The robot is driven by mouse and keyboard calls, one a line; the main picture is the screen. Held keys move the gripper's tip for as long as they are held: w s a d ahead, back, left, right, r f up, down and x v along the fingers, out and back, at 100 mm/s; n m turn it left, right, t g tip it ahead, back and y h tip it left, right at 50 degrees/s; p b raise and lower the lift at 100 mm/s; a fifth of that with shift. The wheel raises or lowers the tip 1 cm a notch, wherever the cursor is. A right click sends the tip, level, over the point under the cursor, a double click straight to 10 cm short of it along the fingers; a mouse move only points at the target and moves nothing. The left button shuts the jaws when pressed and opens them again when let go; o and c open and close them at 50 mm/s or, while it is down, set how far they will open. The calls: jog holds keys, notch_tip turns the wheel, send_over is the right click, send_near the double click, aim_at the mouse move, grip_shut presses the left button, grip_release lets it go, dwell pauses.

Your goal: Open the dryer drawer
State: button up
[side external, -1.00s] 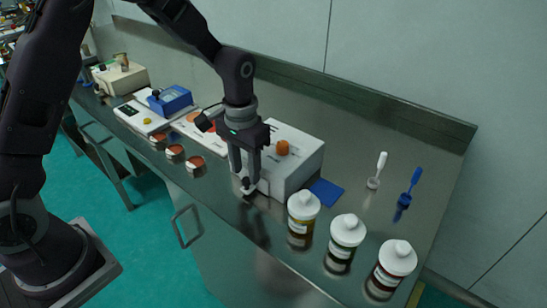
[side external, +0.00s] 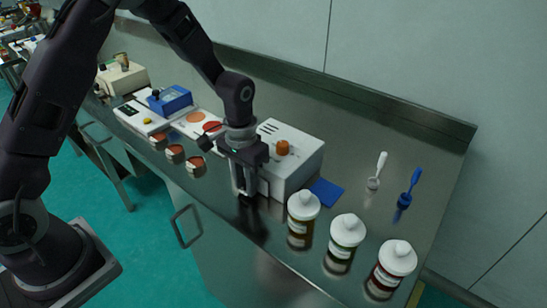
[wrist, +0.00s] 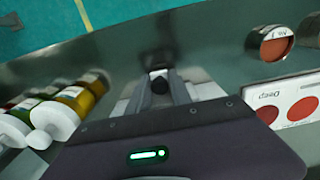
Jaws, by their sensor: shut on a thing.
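The dryer (side external: 297,165) is a white box with an orange knob (side external: 282,148) on top and dark slots, standing on the steel bench. Its pale drawer front (side external: 264,187) faces the bench's front edge, partly hidden by my gripper. My gripper (side external: 246,194) points down just in front of the dryer, its fingers low near the bench top. White surfaces show on both sides of the fingers there. I cannot tell whether the drawer stands out from the box.
Three white-capped bottles (side external: 303,207) stand right of the dryer, beside a blue pad (side external: 326,192). Small dishes of reddish material (side external: 195,163) and a card with coloured circles (side external: 197,121) lie left. The bench's front edge is close to my gripper.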

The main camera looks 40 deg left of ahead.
jog(key=shift+s, duration=1.85)
jog(key=shift+s, duration=2.1)
jog(key=shift+s, duration=0.55)
jog(key=shift+w, duration=0.3)
